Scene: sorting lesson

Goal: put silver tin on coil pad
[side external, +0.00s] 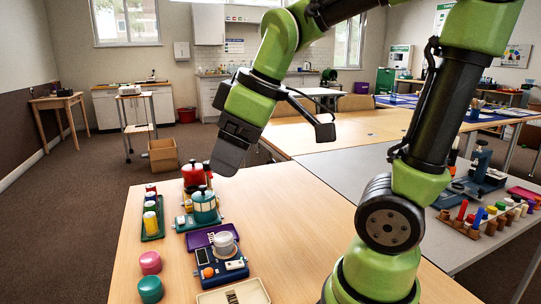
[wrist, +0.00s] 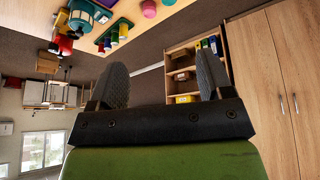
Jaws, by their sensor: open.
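The silver tin (side external: 224,243) is a short pale-metal cylinder in the side view. It stands upright at the back of a blue device (side external: 222,270) with an orange knob, in front of a purple tray; its exact support is hard to tell. No coil pattern is clear, so I cannot tell which thing is the coil pad. My gripper (side external: 228,158) is raised above the far part of the table, beyond the tin and apart from it. In the wrist view my gripper (wrist: 161,80) has its two fingers wide apart with nothing between them. The silver tin does not show there.
A teal pot (side external: 204,207) and a red pot (side external: 193,175) stand behind the purple tray (side external: 200,238). A green rack (side external: 152,219) of small cylinders and pink (side external: 150,262) and green (side external: 150,289) pieces are at left. A cream tray (side external: 262,289) is in front. The table's right side is clear.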

